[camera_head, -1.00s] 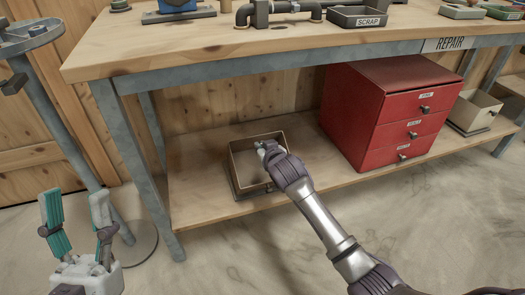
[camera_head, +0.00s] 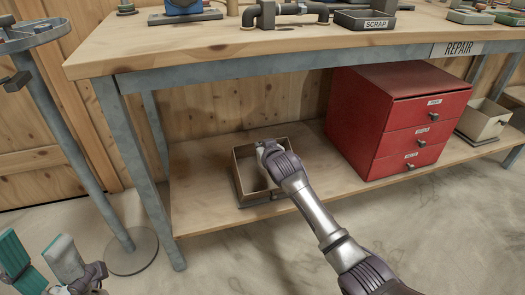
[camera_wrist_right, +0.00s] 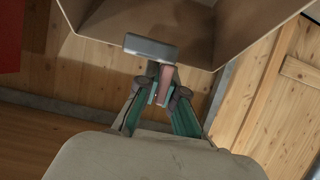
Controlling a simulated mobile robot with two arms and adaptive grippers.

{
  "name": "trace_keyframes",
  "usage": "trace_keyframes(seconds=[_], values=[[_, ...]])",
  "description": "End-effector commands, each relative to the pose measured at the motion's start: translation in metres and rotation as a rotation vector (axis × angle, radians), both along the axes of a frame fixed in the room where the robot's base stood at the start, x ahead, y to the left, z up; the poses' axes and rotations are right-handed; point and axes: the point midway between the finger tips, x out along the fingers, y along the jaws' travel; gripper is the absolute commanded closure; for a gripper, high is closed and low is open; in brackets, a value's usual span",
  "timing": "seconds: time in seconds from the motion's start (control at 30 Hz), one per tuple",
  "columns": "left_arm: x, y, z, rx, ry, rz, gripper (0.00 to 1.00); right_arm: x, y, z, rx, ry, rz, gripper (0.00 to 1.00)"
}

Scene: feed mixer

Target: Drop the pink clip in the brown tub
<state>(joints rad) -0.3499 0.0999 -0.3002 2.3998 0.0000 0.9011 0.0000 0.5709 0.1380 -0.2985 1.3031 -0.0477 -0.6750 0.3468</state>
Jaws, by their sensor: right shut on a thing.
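The brown tub (camera_head: 237,179) stands open on the lower shelf under the bench. My right arm reaches to it, and my right gripper's fingers are hidden behind the wrist in the head view. In the right wrist view, my right gripper (camera_wrist_right: 161,94) is shut on the pink clip (camera_wrist_right: 166,78), which has a grey bar across its end. The tub (camera_wrist_right: 255,45) fills the top of that view, close to the clip. I cannot tell whether they touch. My left gripper (camera_head: 42,262) is at the lower left with its teal fingers apart and empty.
A red drawer cabinet (camera_head: 395,120) stands right of the tub. A beige bin (camera_head: 483,120) is farther right. The bench top (camera_head: 250,42) hangs above the shelf, with a grey leg (camera_head: 140,180) at left. A round-based stand (camera_head: 132,252) is beside that leg.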

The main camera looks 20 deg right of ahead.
Motion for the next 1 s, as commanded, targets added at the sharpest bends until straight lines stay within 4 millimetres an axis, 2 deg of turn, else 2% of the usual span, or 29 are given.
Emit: trace_keyframes(seconds=[0.2,0.23,0.4,0.77,0.87,1.0], values=[[0.000,0.000,0.000,0.000,0.001,0.000,0.45,0.000,0.000,0.000,0.000,0.000,0.000,1.00],[0.000,0.000,0.000,0.000,0.001,0.000,0.45,0.000,0.000,0.000,0.000,0.000,0.000,0.92],[0.000,0.000,0.000,0.000,0.001,0.000,0.45,0.000,0.000,0.000,0.000,0.000,0.000,0.64],[0.000,0.000,0.000,0.000,0.001,0.000,0.45,-0.003,0.000,0.001,0.000,0.000,0.000,0.64],[0.000,0.000,0.000,0.000,0.001,0.000,0.45,-0.012,-0.001,0.004,0.000,0.001,0.000,0.64],[0.000,0.000,0.000,0.000,0.001,0.000,0.45,-0.034,-0.002,0.013,-0.001,0.000,0.000,0.64]])
